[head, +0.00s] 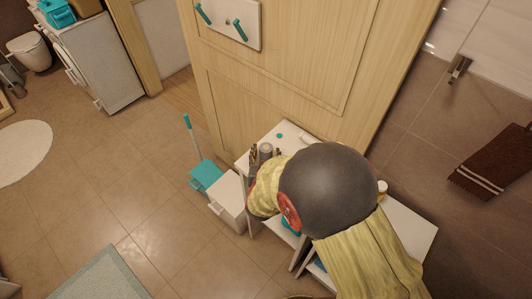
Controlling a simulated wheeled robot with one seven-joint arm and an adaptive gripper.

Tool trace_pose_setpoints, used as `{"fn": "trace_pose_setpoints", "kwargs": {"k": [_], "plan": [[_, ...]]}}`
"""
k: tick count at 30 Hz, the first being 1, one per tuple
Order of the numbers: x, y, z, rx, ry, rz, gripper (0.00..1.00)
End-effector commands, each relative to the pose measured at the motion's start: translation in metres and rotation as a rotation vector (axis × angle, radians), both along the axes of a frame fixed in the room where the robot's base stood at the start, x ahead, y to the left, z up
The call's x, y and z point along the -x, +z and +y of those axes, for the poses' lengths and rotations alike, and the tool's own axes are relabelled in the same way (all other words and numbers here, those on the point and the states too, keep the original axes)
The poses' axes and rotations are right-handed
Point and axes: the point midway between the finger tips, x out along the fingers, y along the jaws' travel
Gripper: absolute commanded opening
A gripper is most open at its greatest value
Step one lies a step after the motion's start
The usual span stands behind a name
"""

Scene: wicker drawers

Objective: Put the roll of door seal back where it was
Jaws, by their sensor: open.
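My arm, with a yellow sleeve and a large dark grey ball joint, covers much of a white shelf unit (410,222) against the wooden wall. My gripper (265,154) shows only in part past the end of the sleeve, as small dark finger-like pieces. They look apart, one on each side of a small grey cylinder (266,148) at the unit's left end. I cannot tell whether the cylinder is the roll of door seal, or whether the fingers touch it. I cannot make out the roll for certain anywhere else.
A teal disc (280,135) and a small white item (308,139) lie on the unit's top. A white bin (229,198) and a teal dustpan (206,176) with a long handle stand left of it.

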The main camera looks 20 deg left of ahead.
Motion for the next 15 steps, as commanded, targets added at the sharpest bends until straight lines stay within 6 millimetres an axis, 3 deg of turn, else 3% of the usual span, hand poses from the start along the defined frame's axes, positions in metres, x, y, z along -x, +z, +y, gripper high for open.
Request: {"fn": "trace_pose_setpoints", "kwargs": {"k": [8, 15], "plan": [[0.001, 0.005, 0.000, 0.000, 0.000, 0.000, 0.52], [0.037, 0.021, -0.013, 0.000, 0.004, -0.001, 0.52]]}}
